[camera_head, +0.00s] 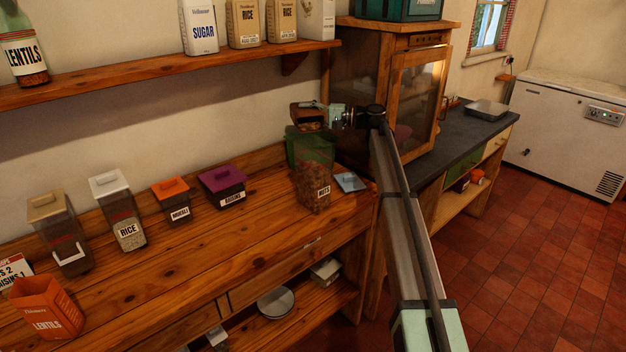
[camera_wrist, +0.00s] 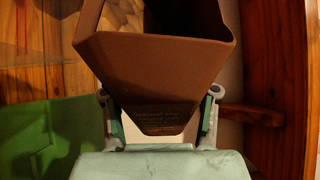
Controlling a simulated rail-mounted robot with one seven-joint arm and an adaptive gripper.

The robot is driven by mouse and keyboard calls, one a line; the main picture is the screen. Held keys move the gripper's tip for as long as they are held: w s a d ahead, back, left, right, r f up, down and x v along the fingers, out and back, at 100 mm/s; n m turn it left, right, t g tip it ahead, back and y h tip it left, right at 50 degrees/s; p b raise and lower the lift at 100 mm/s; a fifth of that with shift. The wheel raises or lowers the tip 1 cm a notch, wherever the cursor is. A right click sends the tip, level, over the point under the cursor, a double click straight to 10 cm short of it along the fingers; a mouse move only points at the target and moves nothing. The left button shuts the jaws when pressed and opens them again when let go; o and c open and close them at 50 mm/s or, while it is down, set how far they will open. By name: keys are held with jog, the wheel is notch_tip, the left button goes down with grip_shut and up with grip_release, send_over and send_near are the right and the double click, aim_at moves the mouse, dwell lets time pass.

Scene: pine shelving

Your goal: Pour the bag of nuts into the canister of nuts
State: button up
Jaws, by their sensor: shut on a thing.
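Whether nuts are falling cannot be told.
Purple-lidded raisins (camera_head: 222,187), orange-lidded (camera_head: 172,199) and rice (camera_head: 121,212) canisters stand to the left. A wood-framed glass cabinet (camera_head: 415,90) is close on the right. The counter's front is clear.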

jog(key=shift+s+d+r+n+y+b, duration=0.2)
jog(key=shift+r+n+b, duration=0.3)
jog(key=shift+b, duration=0.65)
jog(key=shift+s+a+r+n+y+b, duration=0.1)
jog(key=shift+r+n+y+b, duration=0.2)
jog(key=shift+n+b, duration=0.6)
dwell(1.0)
jog(key=shift+r, duration=0.1)
jog(key=shift+m+p, duration=0.4)
jog(key=shift+p, duration=0.05)
jog(key=shift+w+f+m+h+p, duration=0.2)
jog(key=shift+f+m+h+p, duration=0.25)
jog(key=shift+p, duration=0.4)
jog(key=shift+f+m, duration=0.25)
